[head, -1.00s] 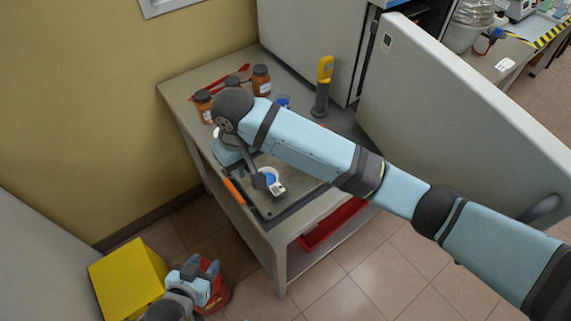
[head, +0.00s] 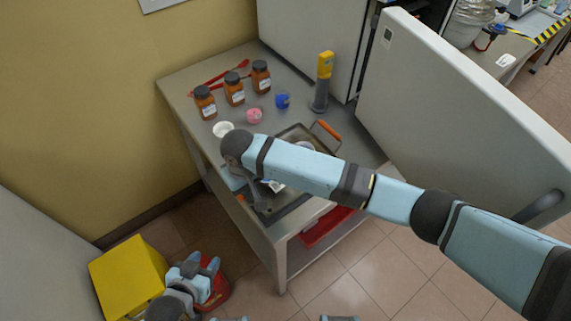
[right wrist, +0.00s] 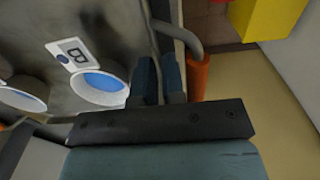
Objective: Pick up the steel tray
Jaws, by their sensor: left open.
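The steel tray (head: 291,131) lies on the grey table, largely hidden behind my right arm. It has an orange handle (head: 329,130) at its far end. A near orange handle (right wrist: 198,77) shows in the right wrist view, right of my right gripper. White dishes with blue insides (right wrist: 100,86) and a label card (right wrist: 70,52) are in the tray. My right gripper's fingers (right wrist: 159,80) are close together at the tray's near edge, with the rim seemingly between them. Whether they grip it is unclear. My left gripper (head: 208,268) is open and empty, low above the floor, away from the tray.
Brown bottles (head: 234,89), a pink cup (head: 254,116), a blue cup (head: 282,100) and a white dish (head: 223,129) stand behind the tray. A yellow-topped device (head: 322,82) stands near the open white door (head: 450,120). A yellow box (head: 128,277) and red container (head: 219,292) are below.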

